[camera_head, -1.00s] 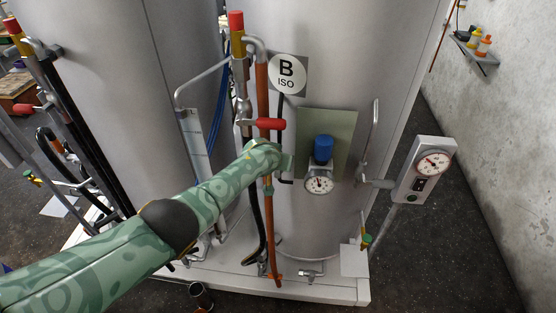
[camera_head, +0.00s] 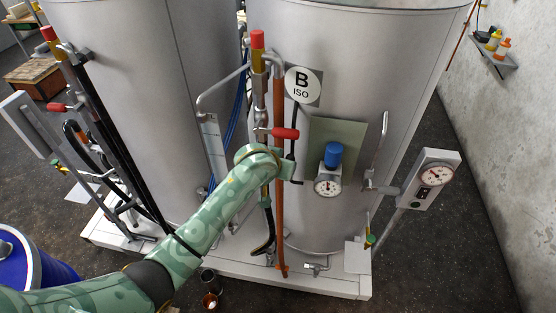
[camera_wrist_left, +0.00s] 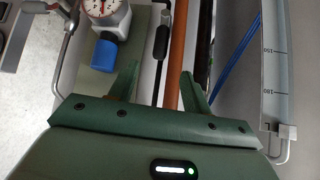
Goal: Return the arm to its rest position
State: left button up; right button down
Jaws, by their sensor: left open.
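My left arm comes in from the left in the head view, in front of tank B. Its green-patterned forearm slants up to the wrist, which overlaps the orange pipe (camera_head: 279,220). My left gripper (camera_head: 288,168) is small and mostly hidden there. In the left wrist view the left gripper (camera_wrist_left: 160,72) has its two green fingers apart, with nothing held between them. The orange pipe also shows beyond the fingers in that view (camera_wrist_left: 176,45), with a black handle (camera_wrist_left: 162,40) beside it. My right gripper is in neither view.
The red-handled valve (camera_head: 285,133) is just above my wrist. Right of it are a gauge with a blue cap (camera_head: 333,155) and a gauge box (camera_head: 430,178). A blue drum (camera_head: 55,272) stands lower left. Open floor lies right.

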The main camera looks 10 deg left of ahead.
pick_arm(q)
jog(key=shift+s+a+r, duration=0.1)
jog(key=shift+s+r, duration=0.3)
jog(key=shift+s, duration=0.05)
